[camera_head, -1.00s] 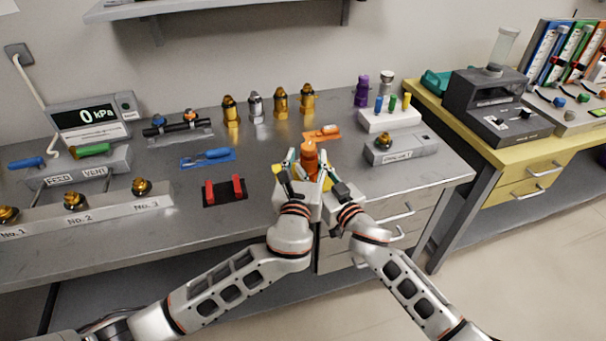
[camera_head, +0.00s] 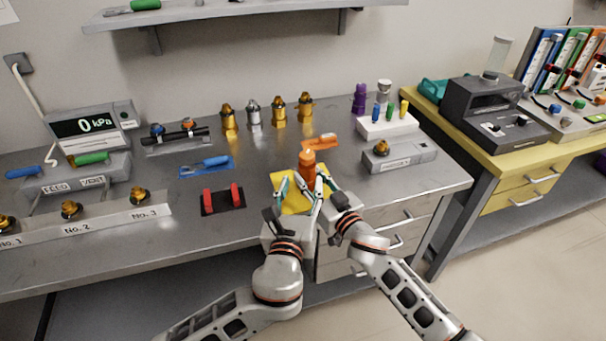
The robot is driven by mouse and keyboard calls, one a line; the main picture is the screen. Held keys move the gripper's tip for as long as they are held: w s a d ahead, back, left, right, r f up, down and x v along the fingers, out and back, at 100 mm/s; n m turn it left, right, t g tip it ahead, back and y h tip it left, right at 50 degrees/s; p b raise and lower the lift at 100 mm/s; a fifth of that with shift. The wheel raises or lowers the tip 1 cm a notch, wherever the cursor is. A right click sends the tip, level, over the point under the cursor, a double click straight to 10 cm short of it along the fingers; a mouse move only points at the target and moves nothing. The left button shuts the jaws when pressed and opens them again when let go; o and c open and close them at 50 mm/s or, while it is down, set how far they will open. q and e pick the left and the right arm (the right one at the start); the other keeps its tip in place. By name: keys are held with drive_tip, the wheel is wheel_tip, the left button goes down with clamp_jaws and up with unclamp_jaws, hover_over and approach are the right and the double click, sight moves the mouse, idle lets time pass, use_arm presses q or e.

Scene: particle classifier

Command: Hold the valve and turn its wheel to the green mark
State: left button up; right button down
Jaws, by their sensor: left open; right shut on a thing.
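The orange valve (camera_head: 308,163) stands upright on a yellow mat (camera_head: 291,204) near the front edge of the metal bench. My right gripper (camera_head: 322,182) is shut on the valve's lower part from the right front. My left gripper (camera_head: 291,182) is open, just in front and to the left of the valve, apart from the upper part. The fingers partly hide the valve's lower body. The wheel's details and a green mark are too small to make out.
A black stand with red uprights (camera_head: 222,198) lies left of the mat. Behind are a blue tray (camera_head: 207,166), an orange tray (camera_head: 321,141) and several brass and silver fittings (camera_head: 254,113). A grey box (camera_head: 400,155) is at right.

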use_arm(q)
drive_tip(key=w+n+g+h, duration=0.1)
drive_tip(key=w+n+h, duration=0.1)
drive_tip(key=w+n, duration=0.15)
drive_tip(key=n+g+h, duration=0.3)
drive_tip(key=n+h, duration=0.5)
drive_tip(key=n, duration=1.7)
approach(301, 159)
drive_tip(key=shift+m, duration=0.35)
drive_tip(key=x, duration=1.2)
drive_tip(key=shift+d, duration=0.1)
